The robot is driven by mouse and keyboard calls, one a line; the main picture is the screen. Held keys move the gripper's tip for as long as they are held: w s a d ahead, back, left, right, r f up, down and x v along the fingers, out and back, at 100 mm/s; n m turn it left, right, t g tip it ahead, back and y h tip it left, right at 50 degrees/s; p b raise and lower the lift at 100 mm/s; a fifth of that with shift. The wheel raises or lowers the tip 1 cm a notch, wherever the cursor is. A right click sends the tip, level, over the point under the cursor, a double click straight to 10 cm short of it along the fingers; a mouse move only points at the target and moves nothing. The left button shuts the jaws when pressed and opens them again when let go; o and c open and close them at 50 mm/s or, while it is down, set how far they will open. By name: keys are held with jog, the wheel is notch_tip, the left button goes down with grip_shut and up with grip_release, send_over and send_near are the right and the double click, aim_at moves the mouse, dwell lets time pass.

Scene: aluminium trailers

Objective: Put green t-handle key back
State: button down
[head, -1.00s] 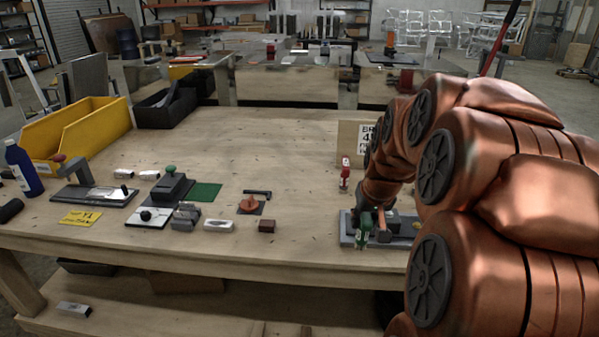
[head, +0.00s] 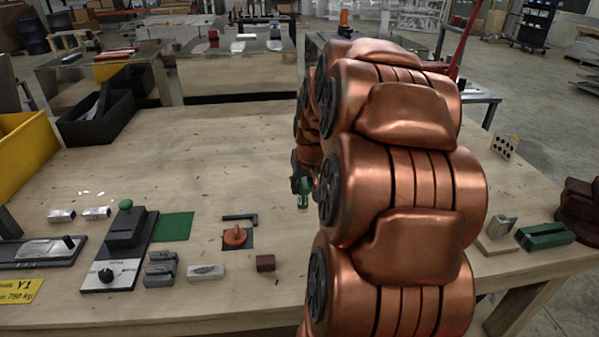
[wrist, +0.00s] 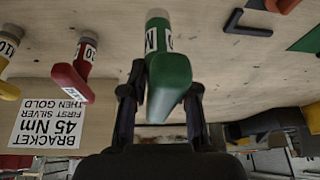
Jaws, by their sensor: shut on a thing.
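In the head view the green key (head: 303,192) shows beside my arm above the bench; the fingers (head: 298,180) are mostly hidden by the arm. A red key (wrist: 73,78) with a white label is left of it in the wrist view, and a yellow key (wrist: 9,75) is at the far left edge. The place under the green key cannot be seen.
A bracket torque sign (wrist: 47,122) stands near the red key. On the bench (head: 200,165) are a black hook (head: 240,217), an orange knob (head: 235,236), a brown block (head: 265,263) and a green mat (head: 174,226). A green tool (head: 545,236) lies at right.

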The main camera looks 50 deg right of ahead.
jog(key=shift+w+d+f+p, duration=0.7)
jog(key=shift+w+d+p, duration=0.1)
jog(key=shift+w+d, duration=0.5)
jog(key=shift+w+d+f+p, duration=0.65)
jog(key=shift+w+d+p, duration=0.2)
jog(key=shift+w+d, duration=0.5)
jog(key=shift+w+d+f+p, duration=0.7)
jog(key=shift+w+d+p, duration=0.1)
jog(key=shift+w+d, duration=0.5)
jog(key=shift+f, duration=0.25)
jog(key=shift+f, duration=0.2)
jog(key=c, duration=0.9)
grip_release()
jog(key=shift+r, duration=0.15)
